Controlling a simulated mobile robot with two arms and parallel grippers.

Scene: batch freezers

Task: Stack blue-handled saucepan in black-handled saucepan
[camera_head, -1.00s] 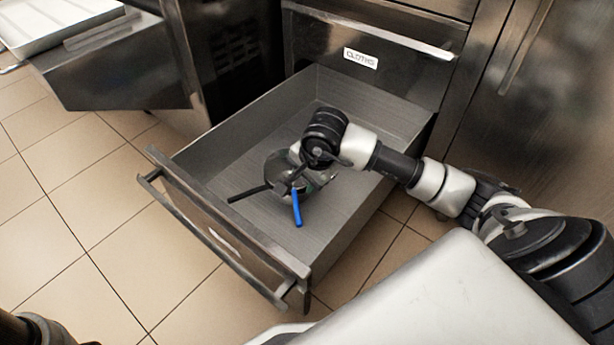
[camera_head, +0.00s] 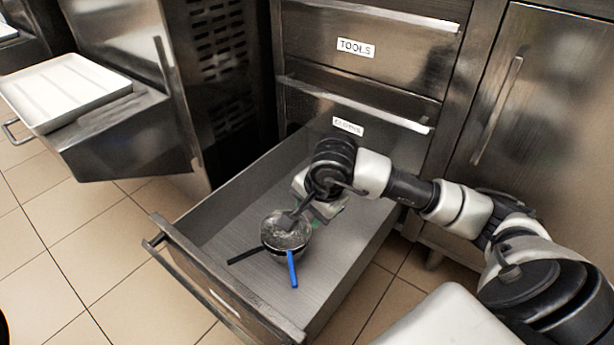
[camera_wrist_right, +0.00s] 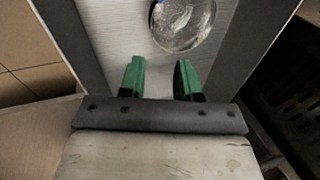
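The blue-handled saucepan (camera_head: 292,268) and the black-handled saucepan (camera_head: 245,257) are together in the open drawer. Their bowls share one place, and the blue-handled one appears to sit inside the black-handled one. The blue handle points toward the drawer front, the black handle to the left. My right gripper (camera_head: 328,212) is just behind and right of the bowls, partly hidden by its own wrist. In the right wrist view its green fingers (camera_wrist_right: 160,67) are apart with nothing between them, and a shiny bowl (camera_wrist_right: 183,22) lies beyond the tips. My left gripper is out of view.
The open drawer (camera_head: 235,185) has bare floor around the pans. Closed drawers (camera_head: 370,85) stand behind it, the upper labelled TOOLS. A white tray (camera_head: 65,90) rests at the left, and a steel door (camera_head: 545,110) is at the right.

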